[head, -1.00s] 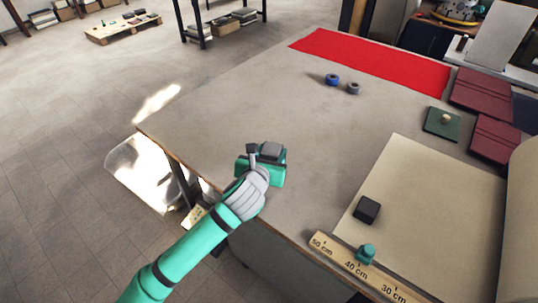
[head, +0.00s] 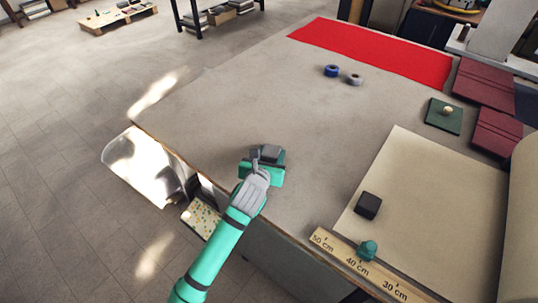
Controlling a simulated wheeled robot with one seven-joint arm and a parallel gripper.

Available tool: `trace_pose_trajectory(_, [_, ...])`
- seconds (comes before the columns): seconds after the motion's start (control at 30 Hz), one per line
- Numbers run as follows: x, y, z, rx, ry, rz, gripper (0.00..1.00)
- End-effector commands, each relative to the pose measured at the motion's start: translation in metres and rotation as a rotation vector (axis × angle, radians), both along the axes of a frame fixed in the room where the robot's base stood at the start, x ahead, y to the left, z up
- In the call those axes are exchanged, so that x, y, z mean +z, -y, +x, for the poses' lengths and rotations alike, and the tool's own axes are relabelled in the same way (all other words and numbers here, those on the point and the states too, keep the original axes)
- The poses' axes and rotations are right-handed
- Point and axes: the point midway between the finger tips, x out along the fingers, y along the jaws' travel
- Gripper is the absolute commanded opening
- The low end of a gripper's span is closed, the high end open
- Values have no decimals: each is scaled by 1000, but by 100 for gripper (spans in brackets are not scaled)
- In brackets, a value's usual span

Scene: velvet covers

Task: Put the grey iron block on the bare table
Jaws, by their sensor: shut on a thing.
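My gripper (head: 262,168), teal and grey, is over the bare grey table (head: 300,120) near its left edge. It is shut on a grey block (head: 270,152), which looks like the grey iron block. The hand hides part of the block. I cannot tell whether its underside touches the table.
A dark block (head: 368,205) sits on a beige sheet (head: 430,200) at right, near a wooden ruler (head: 370,268) and a teal knob (head: 367,250). Blue (head: 332,71) and grey (head: 355,79) rings lie near a red cloth (head: 375,55). The table's middle is clear.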

Motion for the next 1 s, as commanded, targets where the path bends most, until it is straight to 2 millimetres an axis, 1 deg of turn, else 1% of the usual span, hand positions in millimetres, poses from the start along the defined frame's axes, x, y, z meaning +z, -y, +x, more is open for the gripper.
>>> trace_pose_trajectory(0.1, [-3, 9, 0, -13, 6, -2, 0])
trace_pose_trajectory(0.2, [-4, 13, 0, -18, 6, -1, 0])
trace_pose_trajectory(0.6, [-7, 13, 0, -20, 6, 0, 0])
trace_pose_trajectory(0.63, [-8, 14, 0, -19, 2, -1, 54])
trace_pose_trajectory(0.67, [-8, 13, 0, -19, 2, -1, 61])
trace_pose_trajectory(0.7, [-8, 13, 0, -18, 2, 0, 66])
trace_pose_trajectory(1.0, [-8, 12, 0, -17, 2, -1, 66])
